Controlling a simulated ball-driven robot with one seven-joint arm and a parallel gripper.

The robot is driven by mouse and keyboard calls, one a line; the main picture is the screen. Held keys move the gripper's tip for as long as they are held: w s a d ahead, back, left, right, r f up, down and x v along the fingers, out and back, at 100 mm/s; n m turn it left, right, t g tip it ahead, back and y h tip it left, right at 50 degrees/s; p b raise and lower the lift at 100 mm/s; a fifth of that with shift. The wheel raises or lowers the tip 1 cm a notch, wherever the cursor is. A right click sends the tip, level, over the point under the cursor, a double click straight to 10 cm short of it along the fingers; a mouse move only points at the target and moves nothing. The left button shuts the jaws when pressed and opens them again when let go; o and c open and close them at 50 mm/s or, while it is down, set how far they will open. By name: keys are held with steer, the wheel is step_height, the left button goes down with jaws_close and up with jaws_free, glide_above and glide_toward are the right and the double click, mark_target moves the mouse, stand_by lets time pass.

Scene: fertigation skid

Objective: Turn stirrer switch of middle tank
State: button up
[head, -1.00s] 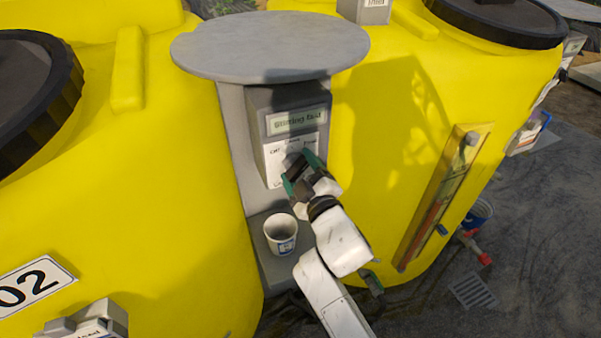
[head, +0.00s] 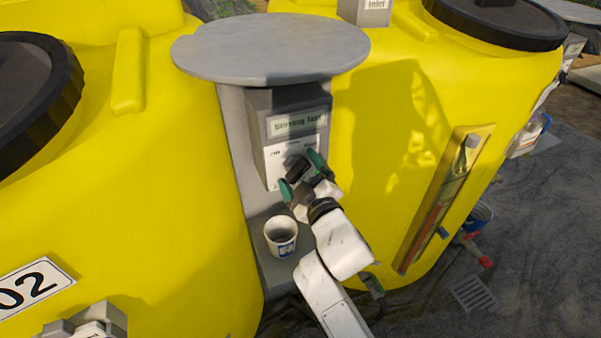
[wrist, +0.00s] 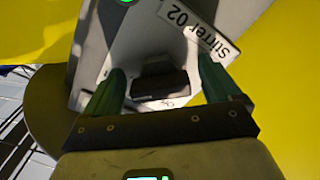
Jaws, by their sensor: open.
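The stirrer switch is a dark bar-shaped knob (head: 297,168) on the white dial plate of a grey control box (head: 262,125). The box's display (head: 296,121) appears to read "Stirring fast". My gripper (head: 302,176) is open, with its green fingertips on either side of the knob and slightly back from it. In the wrist view the knob (wrist: 160,85) lies between the open fingers of my gripper (wrist: 165,84), apart from both. A label (wrist: 199,30) there reads "Stirrer 02" upside down, and a green light (wrist: 122,1) glows at the top edge.
A round grey cover (head: 270,47) overhangs the box. A white cup (head: 281,237) stands on a ledge below, close left of my arm. Yellow tanks (head: 150,200) flank the box; the right one (head: 400,110) carries a level gauge (head: 440,210). Dark ground lies at right.

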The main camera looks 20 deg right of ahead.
steer(key=s+b, duration=0.1)
steer(key=s, duration=0.9)
steer(key=shift+s, duration=0.4)
